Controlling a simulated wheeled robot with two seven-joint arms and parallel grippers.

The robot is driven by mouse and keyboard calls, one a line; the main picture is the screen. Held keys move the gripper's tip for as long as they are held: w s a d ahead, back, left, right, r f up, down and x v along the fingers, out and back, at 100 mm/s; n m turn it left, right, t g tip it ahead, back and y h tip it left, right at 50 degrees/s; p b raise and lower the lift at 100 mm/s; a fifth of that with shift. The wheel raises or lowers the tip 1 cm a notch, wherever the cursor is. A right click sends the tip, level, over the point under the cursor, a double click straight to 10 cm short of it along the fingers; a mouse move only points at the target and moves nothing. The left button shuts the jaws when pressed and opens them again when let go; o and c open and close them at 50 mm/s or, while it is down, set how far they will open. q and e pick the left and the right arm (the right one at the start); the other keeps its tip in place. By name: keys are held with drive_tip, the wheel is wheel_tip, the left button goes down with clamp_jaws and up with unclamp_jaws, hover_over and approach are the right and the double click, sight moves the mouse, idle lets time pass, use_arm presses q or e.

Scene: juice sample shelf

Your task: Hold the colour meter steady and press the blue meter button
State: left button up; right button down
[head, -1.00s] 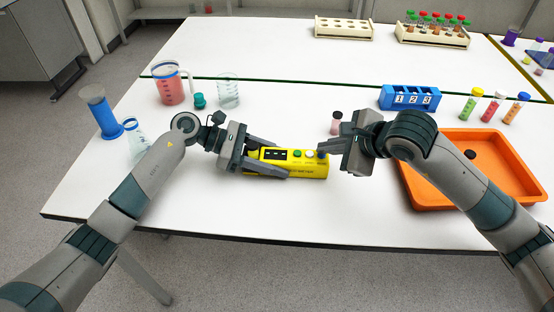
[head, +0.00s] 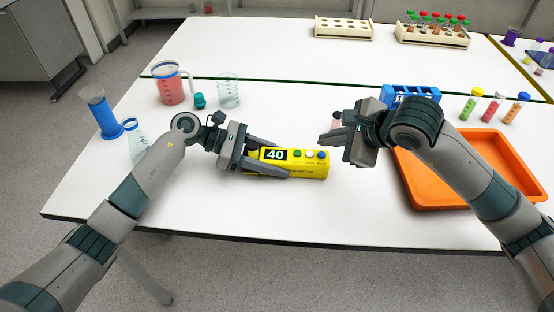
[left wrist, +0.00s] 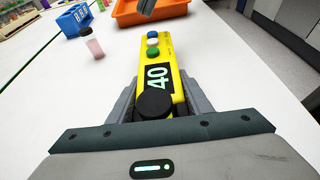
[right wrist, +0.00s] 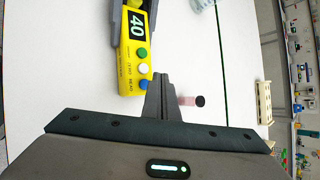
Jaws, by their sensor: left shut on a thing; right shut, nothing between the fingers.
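The yellow colour meter (head: 308,170) lies on the white table, its display (head: 275,155) reading 40. Green, white and blue buttons sit in a row on its top. The blue button (head: 321,155) is at the end away from my left gripper; it also shows in the right wrist view (right wrist: 144,83). My left gripper (head: 285,161) is shut on the meter, one finger along each long side. A black round part (left wrist: 153,104) is between the display and my left palm. My right gripper (head: 322,138) is shut and empty, its tips above and apart from the blue button.
A pink vial with a black cap (left wrist: 94,46) stands behind my right gripper. An orange tray (head: 460,195) and a blue numbered rack (head: 425,98) are at the right. A beaker (head: 228,92) and a pink jug (head: 170,88) stand at back left. The table's front is clear.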

sight(247, 150)
drive_tip(key=shift+r, duration=2.25)
use_arm(q)
drive_tip(key=o, duration=1.4)
drive_tip(key=shift+a, duration=0.15)
drive_tip(key=shift+v, duration=3.65)
